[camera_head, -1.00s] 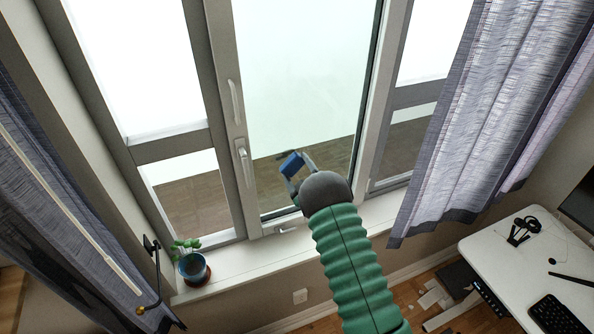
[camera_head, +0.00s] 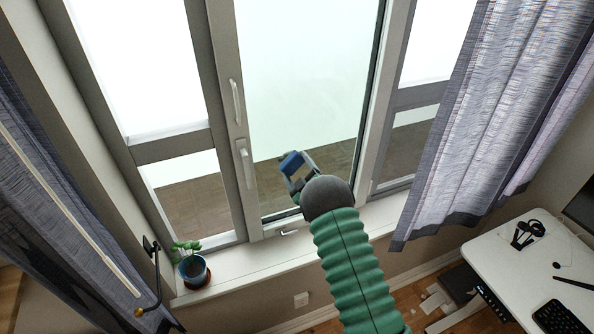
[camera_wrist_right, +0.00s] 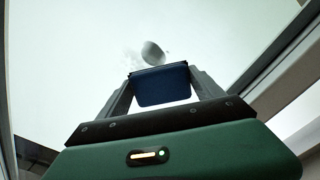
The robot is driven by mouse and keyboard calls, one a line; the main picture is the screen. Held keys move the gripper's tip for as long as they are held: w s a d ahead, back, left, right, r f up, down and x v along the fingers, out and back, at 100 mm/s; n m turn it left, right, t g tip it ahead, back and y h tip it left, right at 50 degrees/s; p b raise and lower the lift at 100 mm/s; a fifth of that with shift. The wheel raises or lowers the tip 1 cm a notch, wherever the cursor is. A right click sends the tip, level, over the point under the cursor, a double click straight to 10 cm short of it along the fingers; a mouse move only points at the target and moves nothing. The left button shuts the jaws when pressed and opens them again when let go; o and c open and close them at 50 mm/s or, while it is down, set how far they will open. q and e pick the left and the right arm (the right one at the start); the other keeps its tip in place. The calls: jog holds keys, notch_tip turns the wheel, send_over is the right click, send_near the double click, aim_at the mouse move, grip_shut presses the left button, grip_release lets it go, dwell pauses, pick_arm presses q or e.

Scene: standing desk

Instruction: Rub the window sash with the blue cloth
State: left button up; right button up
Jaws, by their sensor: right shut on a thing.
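The blue cloth (camera_head: 291,163) is a small folded block between the fingers of my right gripper (camera_head: 297,167), which is shut on it. In the right wrist view the cloth (camera_wrist_right: 162,86) sits between the two grey fingers, close to the pale glass. The window sash (camera_head: 228,80) is a grey frame around the large central pane. The gripper is in front of the lower part of this pane, right of the sash's left upright. I cannot tell whether the cloth touches the glass. My left gripper is not in view.
Two handles (camera_head: 243,160) sit on the sash's left upright. A potted plant (camera_head: 193,268) stands on the white sill (camera_head: 240,262). Purple curtains (camera_head: 490,110) hang at both sides. A white desk (camera_head: 500,262) with a keyboard (camera_head: 561,317) is at lower right.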

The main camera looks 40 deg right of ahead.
aim_at(312, 156)
jog(key=shift+d, duration=0.1)
jog(key=d+b, duration=0.1)
jog(key=d, duration=0.1)
jog(key=s+d+b, duration=0.1)
jog(key=d, duration=0.1)
jog(key=d+b, duration=0.1)
jog(key=d, duration=0.2)
jog(key=shift+s+b, duration=0.25)
jog(key=shift+b, duration=0.05)
jog(key=a, duration=0.2)
jog(key=w+a+b, duration=0.1)
jog(key=a, duration=0.1)
jog(key=a+b, duration=0.1)
jog(key=a, duration=0.1)
jog(key=shift+w+a, duration=0.1)
jog(key=shift+w, duration=0.15)
jog(key=shift+w+a, duration=0.1)
jog(key=shift+a, duration=0.4)
